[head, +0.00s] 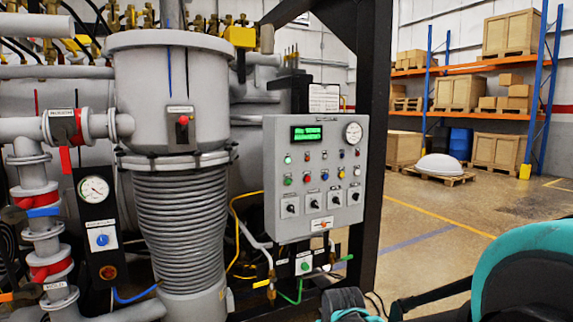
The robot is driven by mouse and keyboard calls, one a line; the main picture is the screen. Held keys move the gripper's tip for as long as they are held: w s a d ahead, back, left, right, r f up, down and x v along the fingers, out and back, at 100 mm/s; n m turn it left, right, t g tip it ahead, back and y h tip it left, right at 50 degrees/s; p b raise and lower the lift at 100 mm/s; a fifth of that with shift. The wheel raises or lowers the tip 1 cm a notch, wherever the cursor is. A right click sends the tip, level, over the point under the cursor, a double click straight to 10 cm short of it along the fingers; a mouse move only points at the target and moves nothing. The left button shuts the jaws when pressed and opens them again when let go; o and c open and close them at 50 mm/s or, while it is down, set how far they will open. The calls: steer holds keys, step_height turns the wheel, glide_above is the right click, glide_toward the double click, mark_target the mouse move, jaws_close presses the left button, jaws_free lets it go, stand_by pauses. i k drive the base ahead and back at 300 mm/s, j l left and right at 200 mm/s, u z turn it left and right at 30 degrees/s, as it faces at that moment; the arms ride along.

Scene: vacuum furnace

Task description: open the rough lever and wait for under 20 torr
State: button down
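No lever can be read for sure as the rough lever. In the head view, a red lever (65,160) hangs below a labelled valve (62,126) on the upper left pipe; the label is too small to read. Lower left, an orange handle (18,296) points left beside a small label (55,286), also unreadable. A round white dial gauge (94,190) sits on a black panel (103,235). A green-lit display (307,133) and a second gauge (353,133) are on the grey control box (280,200); their values are unreadable. My gripper cannot be made out.
A large grey ribbed vessel (180,215) stands between the valves and the control box. A black post (372,150) rises right of the box. Teal and black parts of my arm fill the lower right. Open floor (430,215) lies before the shelves (470,70).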

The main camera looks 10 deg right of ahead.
mark_target(63, 152)
steer(key=u, duration=1.4)
